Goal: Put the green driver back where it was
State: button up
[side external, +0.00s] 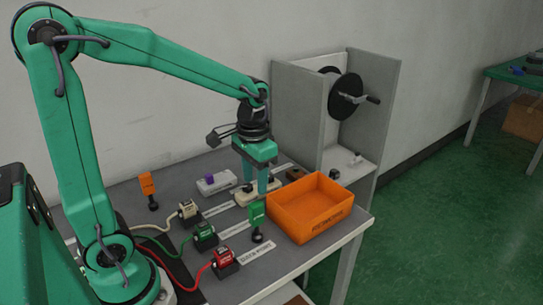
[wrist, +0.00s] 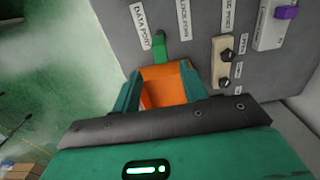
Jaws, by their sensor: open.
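A green upright piece (side external: 257,214) on a dark round foot stands near the table's front edge, left of the orange bin; I take it for the green driver. A green piece, likely the same one, shows in the wrist view (wrist: 159,45) beside the DATA PORT label. My gripper (side external: 256,186) hangs pointing down over the table, behind the green piece and close to a cream block with black knobs (side external: 270,188). In the wrist view my gripper (wrist: 161,76) is open, with the orange bin (wrist: 165,88) showing between its fingers. Nothing is held.
The orange bin (side external: 305,232) stands at the table's right corner. An orange upright piece (side external: 148,184) stands at left. White, green (side external: 205,236) and red (side external: 225,262) cabled plugs line the front. A white block with a purple knob (side external: 211,180) and a grey panelled stand (side external: 298,110) are behind.

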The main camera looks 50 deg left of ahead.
jog(key=shift+r, duration=0.4)
jog(key=shift+s+r, duration=0.1)
dwell(0.3)
jog(key=s+d+r+t, duration=0.1)
jog(key=s+r+t, duration=0.4)
jog(key=s, duration=0.5)
jog(key=shift+d+r+t, duration=0.3)
jog(key=shift+d+r, duration=0.05)
jog(key=shift+r, duration=0.2)
jog(key=shift+s, duration=0.1)
dwell(0.9)
